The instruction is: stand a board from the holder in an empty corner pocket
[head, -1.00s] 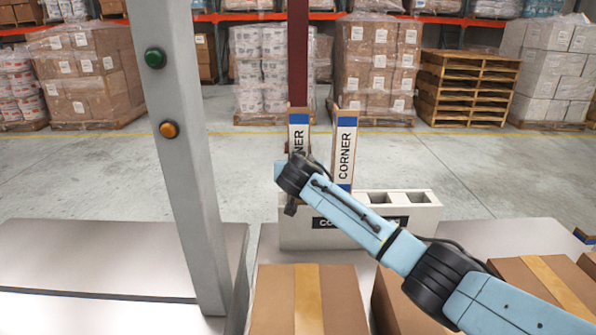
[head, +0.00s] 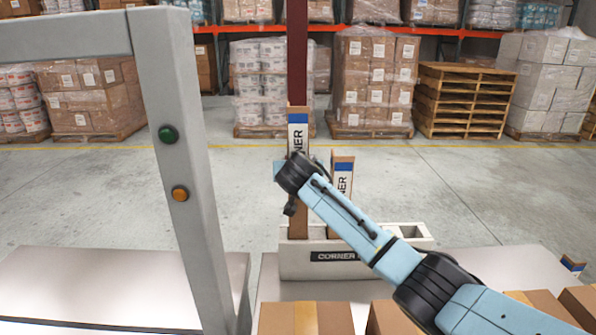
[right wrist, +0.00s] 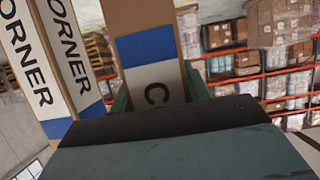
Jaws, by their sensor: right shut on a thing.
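The white holder (head: 408,262), labelled CORNER, stands on the grey surface ahead. A brown board with a blue band and a white CORNER label (head: 298,118) rises above its left end. My right gripper (head: 291,183) is shut on this board, which fills the jaws in the right wrist view (right wrist: 150,45). Its lower part shows below the gripper at the holder; I cannot tell whether its end is clear of the slot. A second board (head: 343,172) stands in the holder just right, lower than the held one; it also shows in the right wrist view (right wrist: 72,60). My left gripper is out of view.
A grey post (head: 180,150) with a green and an amber button stands left of the holder. Taped cartons (head: 280,318) line the front. A blue-banded board top (head: 572,264) shows at the right edge. Wrapped pallets stand far behind.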

